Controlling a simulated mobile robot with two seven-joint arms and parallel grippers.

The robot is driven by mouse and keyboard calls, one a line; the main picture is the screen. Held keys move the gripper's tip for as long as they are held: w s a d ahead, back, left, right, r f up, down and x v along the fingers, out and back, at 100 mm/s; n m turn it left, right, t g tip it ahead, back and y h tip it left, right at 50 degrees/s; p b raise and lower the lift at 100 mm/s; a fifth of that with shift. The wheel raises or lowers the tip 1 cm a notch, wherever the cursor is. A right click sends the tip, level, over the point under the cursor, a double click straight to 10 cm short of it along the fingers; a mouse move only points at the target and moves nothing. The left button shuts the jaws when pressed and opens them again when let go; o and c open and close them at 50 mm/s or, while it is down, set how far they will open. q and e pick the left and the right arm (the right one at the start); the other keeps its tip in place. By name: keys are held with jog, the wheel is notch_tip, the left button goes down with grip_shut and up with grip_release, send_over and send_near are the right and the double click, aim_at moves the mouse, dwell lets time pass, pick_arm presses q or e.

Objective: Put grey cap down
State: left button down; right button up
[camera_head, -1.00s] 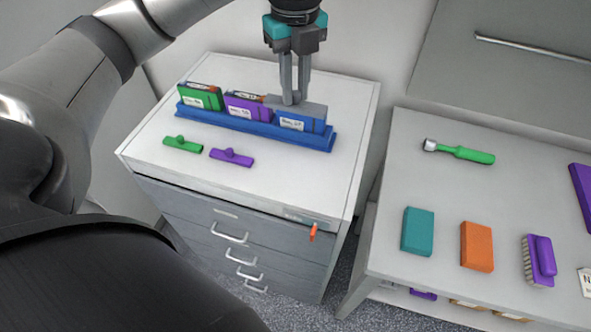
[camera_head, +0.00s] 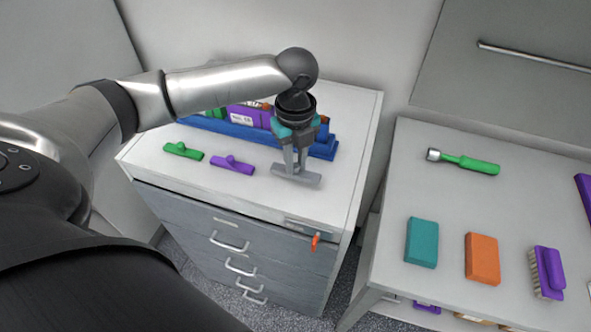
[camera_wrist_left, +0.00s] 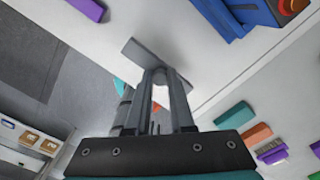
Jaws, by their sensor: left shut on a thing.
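The grey cap (camera_head: 296,176) is held by my left gripper (camera_head: 295,168) at or just above the white cabinet top (camera_head: 225,186), near its front edge. I cannot tell whether the cap touches the surface. In the left wrist view the grey cap (camera_wrist_left: 148,60) lies across the fingertips of the left gripper (camera_wrist_left: 160,78). A purple cap (camera_head: 232,164) and a green cap (camera_head: 184,151) lie on the cabinet top to its left. My right gripper is not in view.
Behind the gripper stands a blue rack (camera_head: 322,147) with green and purple cases, partly hidden by my left arm. The cabinet has drawers and an orange key-like piece (camera_head: 315,241) at the front. A side table at right carries a green-handled tool (camera_head: 470,164), teal block (camera_head: 421,242) and orange block (camera_head: 482,258).

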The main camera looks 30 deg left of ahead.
aim_at(296, 165)
pick_arm(q)
jog(key=shift+f, duration=1.6)
jog(key=shift+f, duration=0.15)
jog(key=c, duration=0.8)
grip_release()
notch_tip(296, 165, up, 12)
jog(key=shift+r+p, duration=0.2)
jog(key=shift+p, duration=0.15)
jog(key=shift+f, duration=0.1)
